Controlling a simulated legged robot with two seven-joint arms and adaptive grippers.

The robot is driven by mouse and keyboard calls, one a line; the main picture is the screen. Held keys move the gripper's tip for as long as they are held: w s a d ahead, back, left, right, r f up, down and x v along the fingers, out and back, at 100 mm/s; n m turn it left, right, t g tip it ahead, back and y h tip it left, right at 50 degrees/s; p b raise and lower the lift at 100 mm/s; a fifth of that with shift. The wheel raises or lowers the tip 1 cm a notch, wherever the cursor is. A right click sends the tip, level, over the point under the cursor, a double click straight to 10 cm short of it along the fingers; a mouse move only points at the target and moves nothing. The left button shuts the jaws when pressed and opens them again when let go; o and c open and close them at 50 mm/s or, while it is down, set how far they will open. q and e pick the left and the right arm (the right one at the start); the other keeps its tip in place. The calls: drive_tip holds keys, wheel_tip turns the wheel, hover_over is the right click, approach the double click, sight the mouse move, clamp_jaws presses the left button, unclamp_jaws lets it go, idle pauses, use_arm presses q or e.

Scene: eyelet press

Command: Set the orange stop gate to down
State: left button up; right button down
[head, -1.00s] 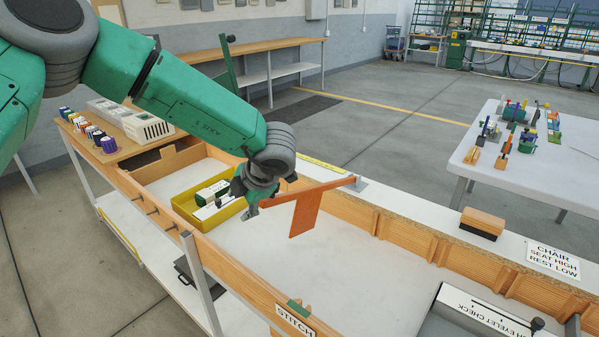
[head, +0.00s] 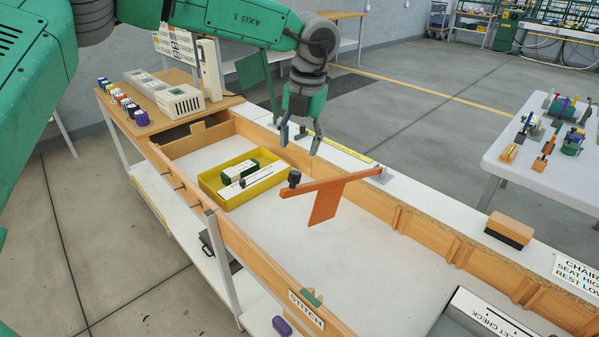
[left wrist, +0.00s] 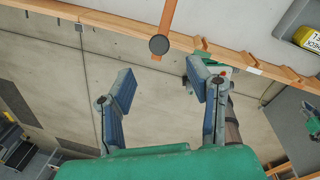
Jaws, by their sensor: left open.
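The orange stop gate (head: 325,202) reaches from its grey mount on the far rail across the white trough. Its bar lies nearly level, its flat plate hangs below, and a black knob (head: 294,177) sits on its free end. I cannot tell whether the plate touches the bed. My left gripper (head: 300,146) is open and empty, above and behind the knob, apart from it. In the left wrist view, the orange bar (left wrist: 171,14) and black knob (left wrist: 159,45) show beyond the open fingers (left wrist: 160,85). My right gripper is not in view.
Wooden rails edge the trough (head: 400,262), whose middle is clear. A brush-like block (head: 509,230) sits on the far ledge. A white table (head: 500,165) with tools stands right.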

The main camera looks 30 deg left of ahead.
sight(293, 171)
use_arm(q)
drive_tip(key=f, duration=0.2)
drive_tip(key=a+f, duration=0.1)
drive_tip(key=f, duration=0.5)
drive_tip(key=shift+a, duration=0.15)
drive_tip(key=shift+d+f, duration=0.4)
drive_tip(key=shift+d, duration=0.15)
drive_tip(key=shift+w+a, duration=0.1)
drive_tip(key=shift+a, duration=0.1)
drive_tip(key=shift+a+f, duration=0.25)
drive_tip(key=shift+a, duration=0.3)
clamp_jaws()
